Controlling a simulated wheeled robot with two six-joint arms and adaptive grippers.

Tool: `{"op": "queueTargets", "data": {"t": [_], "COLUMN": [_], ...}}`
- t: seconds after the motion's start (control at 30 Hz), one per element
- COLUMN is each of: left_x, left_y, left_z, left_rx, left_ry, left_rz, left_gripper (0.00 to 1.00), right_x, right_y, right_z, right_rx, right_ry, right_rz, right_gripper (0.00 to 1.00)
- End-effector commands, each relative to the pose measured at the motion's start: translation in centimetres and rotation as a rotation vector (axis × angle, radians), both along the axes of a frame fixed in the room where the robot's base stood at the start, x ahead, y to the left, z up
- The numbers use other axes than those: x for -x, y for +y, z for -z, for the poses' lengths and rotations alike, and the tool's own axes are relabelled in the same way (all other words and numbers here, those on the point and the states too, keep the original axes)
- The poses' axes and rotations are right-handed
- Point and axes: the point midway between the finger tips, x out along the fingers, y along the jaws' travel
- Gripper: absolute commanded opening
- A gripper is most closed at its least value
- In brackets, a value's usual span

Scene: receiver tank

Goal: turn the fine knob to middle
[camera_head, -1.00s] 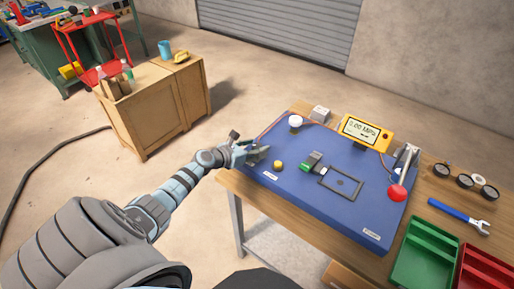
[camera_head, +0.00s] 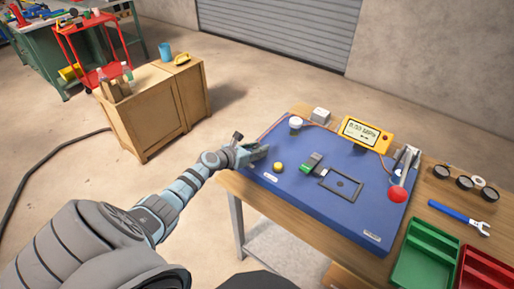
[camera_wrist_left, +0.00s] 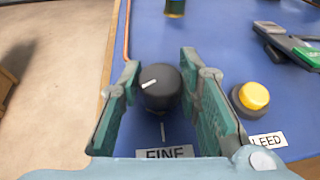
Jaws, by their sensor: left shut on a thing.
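The fine knob (camera_wrist_left: 163,88) is a black round knob on the blue panel (camera_head: 335,215), seen in the left wrist view above a FINE label (camera_wrist_left: 167,153). Its white pointer mark lies toward the left side of its top. A white line on the panel sits just below the knob. My left gripper (camera_wrist_left: 163,90) is shut on the knob, one green-padded finger on each side. In the head view the left gripper (camera_head: 258,153) is at the panel's left edge and hides the knob. My right gripper is not in view.
A yellow button (camera_wrist_left: 252,97) labelled LEED sits just right of the right finger. A yellow gauge (camera_head: 364,133), a red-ball lever (camera_head: 397,195) and a black rectangular frame (camera_head: 341,184) are farther right. A green tray (camera_head: 425,255) stands at the bench's front right.

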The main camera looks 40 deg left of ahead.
Motion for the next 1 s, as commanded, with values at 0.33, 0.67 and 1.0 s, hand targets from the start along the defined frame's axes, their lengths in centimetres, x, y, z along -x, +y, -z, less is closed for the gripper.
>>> {"op": "queueTargets", "data": {"t": [0.33,0.67,1.0], "left_x": [0.0,-0.1,-0.2], "left_y": [-0.2,-0.3,-0.3], "left_z": [-0.7,-0.5,0.0], "left_rx": [0.003,0.003,0.001], "left_ry": [0.001,-0.001,-0.004], "left_rz": [-0.183,-0.486,-0.797], "left_gripper": [0.03,0.03,0.03], "right_x": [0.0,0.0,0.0], "right_y": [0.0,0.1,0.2], "right_z": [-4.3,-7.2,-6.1], "right_rx": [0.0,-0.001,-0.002], "right_ry": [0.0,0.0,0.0], "right_rz": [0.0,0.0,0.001], "right_gripper": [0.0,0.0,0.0]}}
